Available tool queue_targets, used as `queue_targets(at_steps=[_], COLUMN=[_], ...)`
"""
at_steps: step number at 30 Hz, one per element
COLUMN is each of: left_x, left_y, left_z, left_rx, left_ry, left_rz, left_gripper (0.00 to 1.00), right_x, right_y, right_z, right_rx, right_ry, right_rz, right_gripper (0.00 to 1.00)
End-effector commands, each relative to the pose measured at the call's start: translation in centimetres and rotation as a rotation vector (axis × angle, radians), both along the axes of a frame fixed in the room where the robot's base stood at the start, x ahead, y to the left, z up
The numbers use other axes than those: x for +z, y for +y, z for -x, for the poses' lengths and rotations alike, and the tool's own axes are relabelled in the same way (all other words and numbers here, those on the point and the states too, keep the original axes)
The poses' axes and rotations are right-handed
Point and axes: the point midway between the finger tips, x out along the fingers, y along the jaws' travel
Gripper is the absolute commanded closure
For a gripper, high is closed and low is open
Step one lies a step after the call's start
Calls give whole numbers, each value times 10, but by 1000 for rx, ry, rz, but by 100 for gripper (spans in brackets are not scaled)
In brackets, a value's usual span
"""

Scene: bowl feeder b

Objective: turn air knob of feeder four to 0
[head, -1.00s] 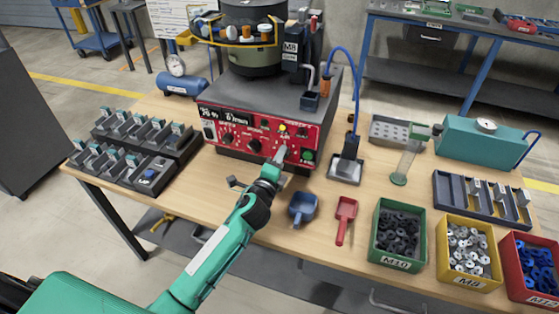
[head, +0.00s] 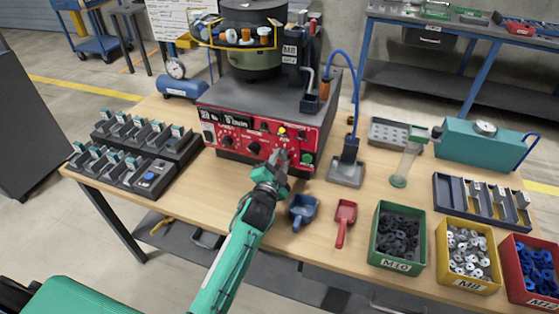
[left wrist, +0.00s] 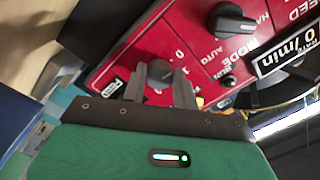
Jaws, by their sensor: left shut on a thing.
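The bowl feeder's red control panel (head: 240,133) faces me and also fills the upper left wrist view (left wrist: 195,50). My left gripper (head: 281,154) is at the panel's lower right, left of a green button. In the left wrist view its two fingers (left wrist: 160,86) are shut on a small dark round knob (left wrist: 160,72). A white 0 is printed beside this knob; its name label cannot be read. A larger black knob (left wrist: 232,20) and the MODE switch (left wrist: 228,80) are apart from the fingers. In the head view my fingers hide most of the held knob. My right gripper is out of view.
The green button (head: 307,159) is close right of my fingers. A blue scoop (head: 302,209) and red scoop (head: 345,214) lie in front of the feeder. Green (head: 376,246), yellow (head: 447,264) and red bins stand at the right. Holders (head: 150,140) stand at the left.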

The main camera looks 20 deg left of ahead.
Motion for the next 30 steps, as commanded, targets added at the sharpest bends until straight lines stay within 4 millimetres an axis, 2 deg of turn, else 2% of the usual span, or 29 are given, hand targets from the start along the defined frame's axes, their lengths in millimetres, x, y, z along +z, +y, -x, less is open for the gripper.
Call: queue_targets(at_steps=[10,25,26,29,30], left_x=[0,-1,-1,-1,-1], left_y=[0,0,0,0,0], left_z=[0,0,0,0,0], left_rx=[2,1,1,1,1], left_ry=[6,6,6,6,6], left_rz=[126,145,145,145,145], left_gripper=[93,93,69,49,49], right_x=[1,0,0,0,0], right_y=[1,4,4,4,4], right_z=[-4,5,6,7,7], right_rx=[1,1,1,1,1], right_ry=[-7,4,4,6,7], right_rz=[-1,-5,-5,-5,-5], right_gripper=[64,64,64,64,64])
